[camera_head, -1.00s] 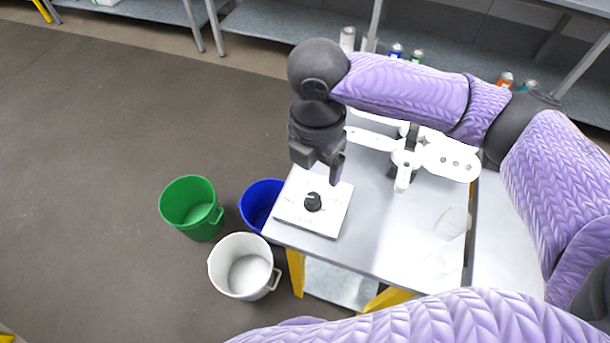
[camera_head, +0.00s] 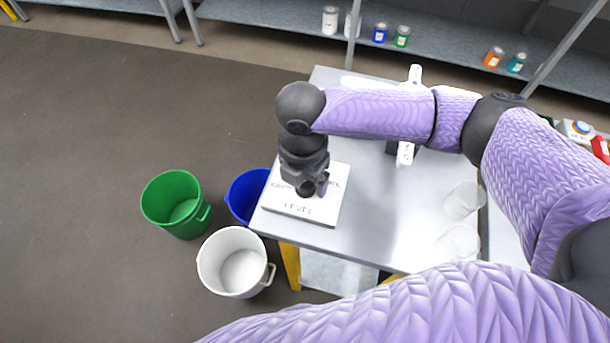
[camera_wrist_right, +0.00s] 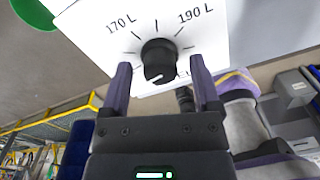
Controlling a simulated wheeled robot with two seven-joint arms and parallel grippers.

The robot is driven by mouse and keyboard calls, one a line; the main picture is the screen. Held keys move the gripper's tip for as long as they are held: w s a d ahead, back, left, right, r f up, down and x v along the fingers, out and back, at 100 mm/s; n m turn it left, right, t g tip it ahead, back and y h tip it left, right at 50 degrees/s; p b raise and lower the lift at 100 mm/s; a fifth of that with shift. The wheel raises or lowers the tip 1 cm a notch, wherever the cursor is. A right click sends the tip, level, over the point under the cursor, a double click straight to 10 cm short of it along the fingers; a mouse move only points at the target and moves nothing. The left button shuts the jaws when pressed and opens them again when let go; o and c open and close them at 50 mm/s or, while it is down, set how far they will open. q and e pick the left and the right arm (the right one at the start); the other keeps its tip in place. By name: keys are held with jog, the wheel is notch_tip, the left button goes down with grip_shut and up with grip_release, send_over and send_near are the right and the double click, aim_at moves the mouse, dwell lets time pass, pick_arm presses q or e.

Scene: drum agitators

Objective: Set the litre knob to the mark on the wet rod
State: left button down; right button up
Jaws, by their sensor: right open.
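The litre knob (camera_wrist_right: 158,58) is black and round, on a white panel (camera_head: 290,207) marked "LEVEL" in the head view. In the right wrist view the panel shows ticks and the labels "170 L" and "190 L", and a light pointer line on the knob. My right gripper (camera_wrist_right: 160,76) is open, one finger on each side of the knob; I cannot tell whether they touch it. In the head view the right gripper (camera_head: 313,190) is low over the panel and mostly hides the knob. I cannot make out a wet rod or its mark. My left gripper is out of view.
The panel lies on a grey metal table (camera_head: 375,220). A white fixture (camera_head: 405,153) stands behind my right forearm, and clear vessels (camera_head: 462,200) stand at the right. Green (camera_head: 176,204), blue (camera_head: 243,196) and white (camera_head: 236,262) buckets stand on the floor at left.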

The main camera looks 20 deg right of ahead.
grip_shut()
jog(key=shift+r+m+p, duration=0.15)
jog(key=shift+m+p, duration=0.15)
jog(key=shift+p, duration=0.25)
jog(key=m+p, duration=0.9)
jog(key=p, duration=0.1)
jog(key=shift+r+p, duration=0.1)
jog(key=shift+p, duration=0.3)
jog(key=m+p, duration=0.1)
jog(key=m, duration=0.1)
jog(key=shift+m+p, duration=0.3)
jog(key=shift+p, duration=0.1)
jog(key=shift+m+p, duration=0.9)
jog(key=shift+m, duration=0.7)
jog(key=shift+f+m, duration=0.2)
jog(key=shift+m, duration=0.1)
grip_release()
